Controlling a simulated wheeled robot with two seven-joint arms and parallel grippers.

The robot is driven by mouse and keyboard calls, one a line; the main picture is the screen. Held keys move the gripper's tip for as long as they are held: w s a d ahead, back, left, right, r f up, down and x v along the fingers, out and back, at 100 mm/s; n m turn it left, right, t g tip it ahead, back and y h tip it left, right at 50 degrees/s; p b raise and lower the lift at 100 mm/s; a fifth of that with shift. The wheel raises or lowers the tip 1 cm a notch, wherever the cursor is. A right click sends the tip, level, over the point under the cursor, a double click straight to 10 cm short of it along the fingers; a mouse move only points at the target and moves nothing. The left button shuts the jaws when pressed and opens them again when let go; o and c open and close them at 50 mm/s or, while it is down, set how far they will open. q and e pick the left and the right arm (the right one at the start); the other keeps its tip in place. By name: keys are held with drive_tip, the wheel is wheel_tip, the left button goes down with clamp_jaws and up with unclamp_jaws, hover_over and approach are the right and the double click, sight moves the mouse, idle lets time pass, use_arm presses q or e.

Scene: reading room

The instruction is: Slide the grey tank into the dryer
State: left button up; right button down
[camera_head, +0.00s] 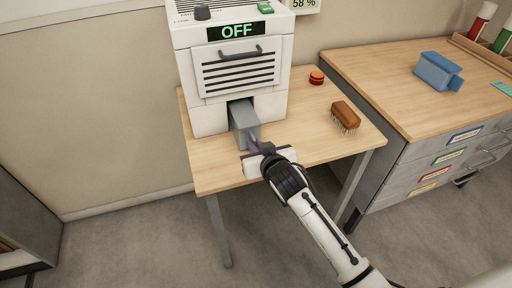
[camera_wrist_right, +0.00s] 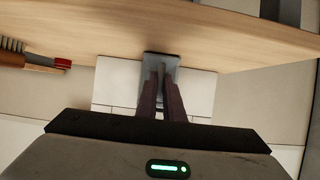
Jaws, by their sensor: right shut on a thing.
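The dryer (camera_head: 214,100) is a white box on a small wooden table, with a vented front panel, a handle and a display reading OFF. The grey tank (camera_head: 243,118) lies partly in the opening low in the dryer's front; its near end sticks out. My right gripper (camera_head: 256,146) is shut on the near end of the tank, in front of the dryer. In the right wrist view the gripper's fingers (camera_wrist_right: 160,84) are close together at the tank (camera_wrist_right: 161,60), with the dryer's white front (camera_wrist_right: 114,84) behind. How deep the tank sits is hidden. My left gripper is not in view.
The table (camera_head: 305,140) also holds a brown brush (camera_head: 345,116) and a small red round item (camera_head: 316,77) right of the dryer. A wooden-topped drawer cabinet (camera_head: 405,100) at right carries a blue object (camera_head: 436,71) and a rack with coloured tubes. Floor in front is clear.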

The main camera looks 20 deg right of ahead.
sight(248, 131)
drive_tip(key=shift+w+a+b, duration=0.1)
drive_tip(key=shift+w+b, duration=1.05)
drive_tip(key=shift+w, duration=2.05)
drive_tip(key=shift+w+a+b, duration=0.1)
drive_tip(key=shift+w+b, duration=1.25)
drive_tip(key=shift+w, duration=1.1)
drive_tip(key=shift+r, duration=0.1)
drive_tip(key=c, duration=1.5)
unclamp_jaws()
